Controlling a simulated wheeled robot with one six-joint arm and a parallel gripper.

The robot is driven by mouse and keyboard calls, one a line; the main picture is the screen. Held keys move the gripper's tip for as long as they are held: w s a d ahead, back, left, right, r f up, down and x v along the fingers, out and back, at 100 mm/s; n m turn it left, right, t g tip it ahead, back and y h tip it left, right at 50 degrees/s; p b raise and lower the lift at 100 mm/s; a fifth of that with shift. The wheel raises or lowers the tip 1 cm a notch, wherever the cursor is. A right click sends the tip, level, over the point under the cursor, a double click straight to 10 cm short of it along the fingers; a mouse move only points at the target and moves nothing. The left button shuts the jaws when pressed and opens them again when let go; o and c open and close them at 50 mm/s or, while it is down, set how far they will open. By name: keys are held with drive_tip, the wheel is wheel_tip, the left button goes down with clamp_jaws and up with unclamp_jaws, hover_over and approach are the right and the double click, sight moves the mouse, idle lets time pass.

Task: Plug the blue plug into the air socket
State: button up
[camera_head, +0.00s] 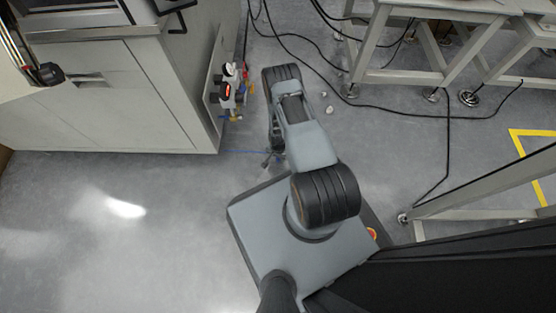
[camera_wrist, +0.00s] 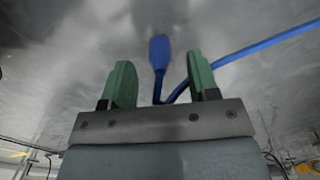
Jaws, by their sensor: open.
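The blue plug (camera_wrist: 159,52) is in the wrist view, upright in the picture at the gap between the fingertips. Its thin blue hose bends below it and runs off to the upper right. My gripper (camera_wrist: 160,72) has two green fingers spread apart, with space on both sides of the plug; neither finger touches it in the picture. In the head view my gripper (camera_head: 271,160) is small, beneath my arm, near a thin blue hose (camera_head: 243,152). The air unit (camera_head: 229,92) with a red display is on the cabinet's side; its socket opening is too small to make out.
A grey cabinet (camera_head: 110,95) stands at the left. Metal-legged tables (camera_head: 400,75) stand at the upper right, with black cables (camera_head: 400,108) on the floor. Two small pale objects (camera_head: 328,109) lie right of my arm. The floor at lower left is clear.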

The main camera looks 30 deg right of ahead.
wheel_tip(320, 180, down, 3)
drive_tip(key=shift+f+b, duration=0.1)
drive_tip(key=shift+b, duration=0.55)
drive_tip(key=c, duration=1)
drive_tip(key=shift+r, duration=0.2)
